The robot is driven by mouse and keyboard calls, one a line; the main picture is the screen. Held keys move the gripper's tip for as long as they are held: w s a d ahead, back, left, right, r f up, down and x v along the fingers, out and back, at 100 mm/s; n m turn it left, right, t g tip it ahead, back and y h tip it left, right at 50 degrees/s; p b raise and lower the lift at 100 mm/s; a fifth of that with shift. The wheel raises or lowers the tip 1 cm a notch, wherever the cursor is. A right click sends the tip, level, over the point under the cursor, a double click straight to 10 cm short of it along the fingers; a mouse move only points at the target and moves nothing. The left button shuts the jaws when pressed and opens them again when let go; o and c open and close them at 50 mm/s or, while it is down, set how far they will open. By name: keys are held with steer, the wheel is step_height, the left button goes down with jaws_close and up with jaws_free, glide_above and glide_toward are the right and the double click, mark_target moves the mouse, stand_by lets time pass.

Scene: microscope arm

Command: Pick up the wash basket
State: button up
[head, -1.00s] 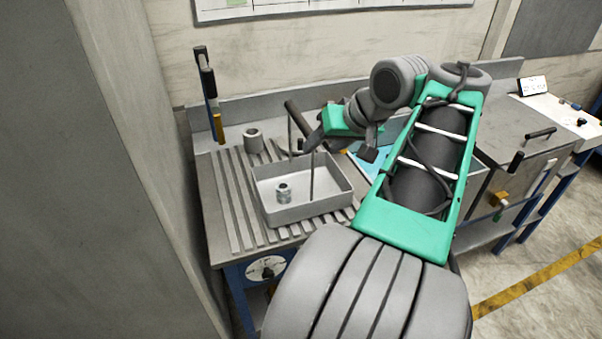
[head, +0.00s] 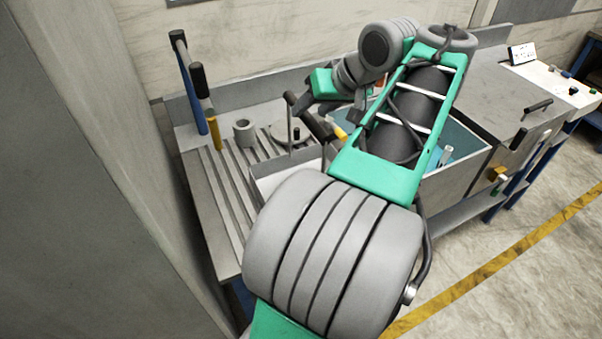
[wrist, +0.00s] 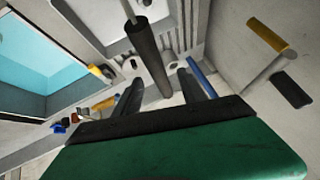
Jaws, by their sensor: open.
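The wash basket (head: 268,185) is a grey rectangular tub on the ribbed drainboard, mostly hidden behind my arm in the head view. Its dark cylindrical handle grip (head: 312,120) is raised above the tub on thin rods. In the wrist view the dark grip (wrist: 150,58) lies ahead, its near end by the gap between my fingers.
A sink (head: 462,140) with a bluish inside is right of the drainboard. A grey cylinder (head: 244,133) and a round disc (head: 290,131) stand behind the basket. Upright dark-topped handles (head: 200,85) rise at the back left. A tall grey panel (head: 75,190) bounds the left.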

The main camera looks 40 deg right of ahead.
mark_target(307, 112)
steer(key=x, duration=0.4)
steer(key=shift+w+f, duration=0.1)
steer(key=shift+f, duration=0.1)
steer(key=shift+c, duration=0.4)
jaws_close()
steer(key=shift+r, duration=0.15)
stand_by(0.5)
